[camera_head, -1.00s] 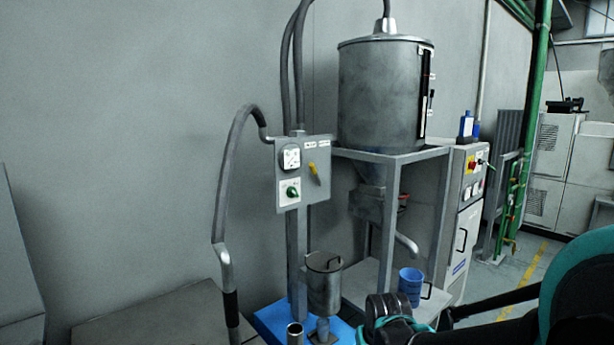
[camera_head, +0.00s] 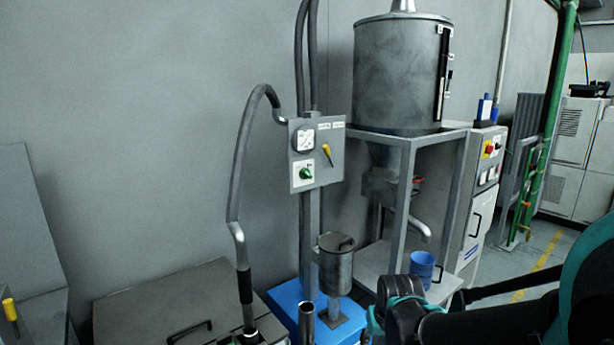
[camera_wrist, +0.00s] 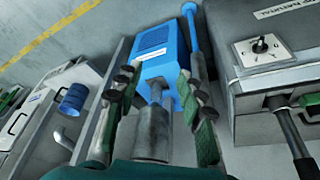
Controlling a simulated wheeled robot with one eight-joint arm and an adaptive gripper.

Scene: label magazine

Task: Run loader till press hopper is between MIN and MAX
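The press hopper (camera_head: 398,75) is a grey metal drum on a frame. Its dark vertical sight strip (camera_head: 443,75) has small tags; the fill level cannot be read. A grey hose (camera_head: 236,190) runs down to a grey bin (camera_head: 135,305). In the wrist view my gripper (camera_wrist: 157,85) is open, its green-padded fingers apart, above the blue base (camera_wrist: 160,50) and a grey metal canister (camera_wrist: 152,135). It appears to hold nothing.
A blue cup (camera_head: 422,266) stands on the shelf under the hopper. A cabinet (camera_head: 478,205) with red and yellow controls stands right of it. A selector dial (camera_wrist: 262,45) on a grey box shows at right in the wrist view. Open floor lies far right.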

